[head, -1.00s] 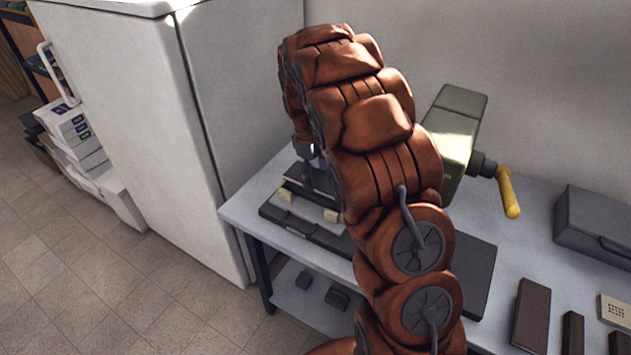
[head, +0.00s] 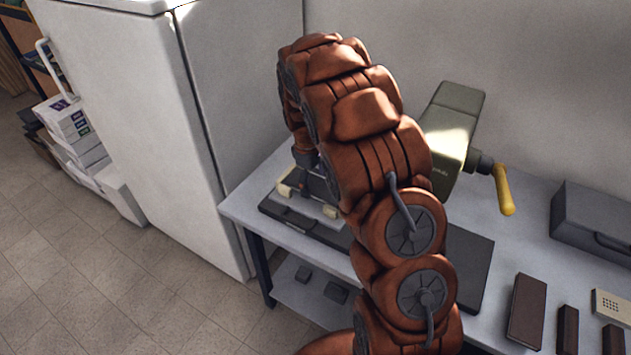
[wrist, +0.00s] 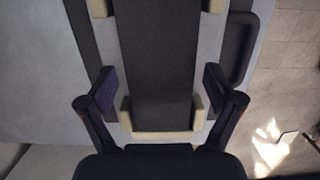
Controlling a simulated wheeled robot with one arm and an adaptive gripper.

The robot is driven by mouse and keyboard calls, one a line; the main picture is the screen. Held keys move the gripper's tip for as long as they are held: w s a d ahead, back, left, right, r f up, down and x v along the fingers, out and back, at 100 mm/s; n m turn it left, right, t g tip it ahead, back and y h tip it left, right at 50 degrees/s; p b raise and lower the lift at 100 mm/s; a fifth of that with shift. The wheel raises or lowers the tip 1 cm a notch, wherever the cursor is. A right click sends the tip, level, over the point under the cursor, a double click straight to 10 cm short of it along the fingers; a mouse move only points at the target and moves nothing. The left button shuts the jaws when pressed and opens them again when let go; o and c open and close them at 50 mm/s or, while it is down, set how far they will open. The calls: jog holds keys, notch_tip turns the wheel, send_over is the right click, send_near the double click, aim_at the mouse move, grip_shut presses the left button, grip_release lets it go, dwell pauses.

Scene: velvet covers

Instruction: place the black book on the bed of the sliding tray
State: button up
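The sliding tray (head: 272,209) is a dark flat unit with a handle on its front, at the left end of the table. Cream corner blocks (head: 331,212) stand on its grey bed; in the wrist view one pair (wrist: 162,134) frames the near end of the black book (wrist: 157,65). The book lies flat along the bed between the blocks, with bare bed on both sides. My gripper (wrist: 160,88) is open, its two fingers apart from the book on either side. In the head view my gripper (head: 312,178) is over the tray and hides most of the book.
A green machine (head: 452,130) with a yellow-handled crank (head: 503,190) stands behind my arm. A grey case (head: 592,222) and several dark blocks, one brown-black (head: 527,311), are at the right. A white cabinet (head: 130,110) stands close at the left.

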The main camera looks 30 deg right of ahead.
aim_at(310, 182)
dwell(0.3)
jog(key=shift+w+r+b, duration=0.8)
jog(key=shift+r+b, duration=0.65)
jog(key=shift+r, duration=4.65)
jog(key=s+a+r+m, duration=0.1)
jog(key=s+a+r, duration=0.1)
jog(key=s, duration=0.3)
jog(key=s+a+r+m, duration=0.1)
jog(key=s+a+r, duration=0.1)
jog(key=s, duration=0.3)
jog(key=s+a+f+m, duration=0.1)
jog(key=s+a, duration=0.1)
jog(key=s, duration=0.7)
jog(key=s+a+f+m, duration=0.1)
jog(key=s+a+m, duration=0.1)
jog(key=s, duration=0.8)
jog(key=s+a+f+m+y, duration=0.1)
jog(key=s+a, duration=0.2)
jog(key=s, duration=0.6)
jog(key=shift+s+f+m, duration=0.2)
jog(key=shift+f+m, duration=0.15)
jog(key=shift+m, duration=0.05)
